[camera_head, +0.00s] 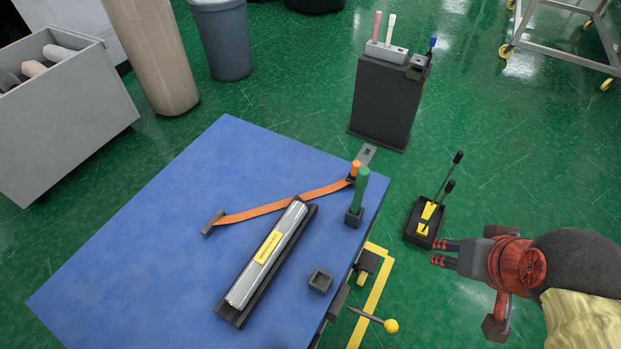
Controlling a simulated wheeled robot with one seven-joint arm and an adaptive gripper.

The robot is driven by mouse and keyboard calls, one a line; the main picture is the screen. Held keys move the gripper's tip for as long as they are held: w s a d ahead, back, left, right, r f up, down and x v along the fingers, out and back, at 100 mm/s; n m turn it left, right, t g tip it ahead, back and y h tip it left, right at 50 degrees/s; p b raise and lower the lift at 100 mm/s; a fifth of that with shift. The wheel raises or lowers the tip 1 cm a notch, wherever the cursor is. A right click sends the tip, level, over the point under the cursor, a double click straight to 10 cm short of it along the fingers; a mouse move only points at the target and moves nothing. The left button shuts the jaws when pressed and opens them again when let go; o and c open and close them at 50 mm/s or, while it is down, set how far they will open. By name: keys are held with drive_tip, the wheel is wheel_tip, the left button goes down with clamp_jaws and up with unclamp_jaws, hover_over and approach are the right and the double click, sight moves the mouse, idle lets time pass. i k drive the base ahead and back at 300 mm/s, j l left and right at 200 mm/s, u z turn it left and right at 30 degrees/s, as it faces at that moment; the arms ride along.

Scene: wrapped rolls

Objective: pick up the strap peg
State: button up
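An orange-topped peg (355,169) stands at the right end of an orange strap (280,205), near the far right edge of the blue table; it looks like the strap peg. A green peg (361,190) stands upright in a dark square holder (354,218) just in front of it and partly overlaps its base. The strap's other end is at a grey block (212,224). My gripper (436,252) is to the right, beyond the table edge and well apart from the pegs. Its red-banded fingers point left with an empty gap between them.
A wrapped roll (266,254) lies in a dark cradle on the blue table (110,270), beside an empty square socket (320,281). A yellow-knobbed lever (390,325) juts from the table's right side. A dark pedestal (385,103) and a black box with levers (425,222) stand right.

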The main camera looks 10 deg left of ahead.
sight(356, 164)
drive_tip(key=u, duration=0.5)
drive_tip(key=i+l+z, duration=0.1)
drive_tip(key=l, duration=0.2)
drive_tip(key=i+l, duration=0.1)
drive_tip(key=l, duration=0.25)
drive_tip(key=i+l+z, duration=0.15)
drive_tip(key=l, duration=0.15)
drive_tip(key=i+l, duration=0.1)
drive_tip(key=l, duration=0.2)
drive_tip(key=z, duration=0.05)
